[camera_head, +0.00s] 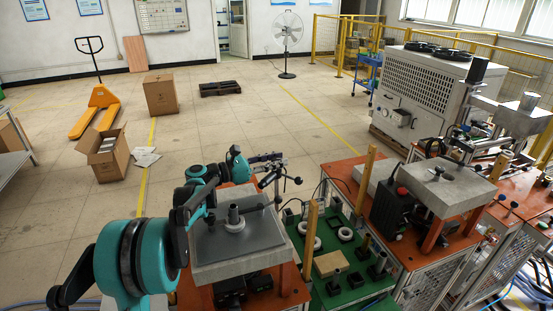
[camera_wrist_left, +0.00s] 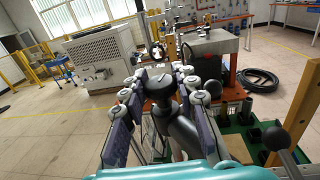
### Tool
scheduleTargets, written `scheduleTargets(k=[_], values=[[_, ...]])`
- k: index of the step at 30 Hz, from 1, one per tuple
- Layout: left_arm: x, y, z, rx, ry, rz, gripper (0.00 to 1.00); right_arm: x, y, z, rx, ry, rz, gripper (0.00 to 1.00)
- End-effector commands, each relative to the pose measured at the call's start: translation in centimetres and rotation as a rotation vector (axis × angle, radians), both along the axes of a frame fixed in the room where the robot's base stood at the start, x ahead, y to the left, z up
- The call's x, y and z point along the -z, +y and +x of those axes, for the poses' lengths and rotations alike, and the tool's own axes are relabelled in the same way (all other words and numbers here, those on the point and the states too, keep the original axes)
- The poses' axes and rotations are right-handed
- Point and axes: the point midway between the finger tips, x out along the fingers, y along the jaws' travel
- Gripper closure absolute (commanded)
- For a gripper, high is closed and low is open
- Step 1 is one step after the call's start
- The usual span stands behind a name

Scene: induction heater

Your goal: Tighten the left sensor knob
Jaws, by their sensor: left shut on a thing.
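My left arm reaches in from the left in the head view, and its gripper (camera_head: 262,158) is small there, beside the thin black sensor stand (camera_head: 284,180) behind the heater's grey top. In the left wrist view my left gripper (camera_wrist_left: 160,80) has its two fingers on either side of a dark grey knob (camera_wrist_left: 159,86) with a round top. The fingers are shut on this knob, which I take as the left sensor knob. A dark rod runs down from it to the right. The fingers hide the knob's sides. My right gripper is in neither view.
The heater's grey plate (camera_head: 237,240) lies close by my arm. A green board (camera_head: 340,285) with rings and posts is to its right, with a wooden post (camera_head: 310,235). A second grey-topped station (camera_head: 440,187) stands further right. Open floor lies behind.

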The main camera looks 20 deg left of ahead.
Motion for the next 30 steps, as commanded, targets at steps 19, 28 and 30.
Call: scheduleTargets(k=[19,28,30], values=[[-0.2,0.0,0.1,0.573,0.0,0.001,1.0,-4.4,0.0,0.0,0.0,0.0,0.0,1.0],[-0.1,0.0,0.0,0.699,0.0,0.001,1.0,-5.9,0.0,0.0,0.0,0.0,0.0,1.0],[-0.1,-0.1,0.0,0.718,0.0,0.001,1.0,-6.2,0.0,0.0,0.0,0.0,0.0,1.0]])
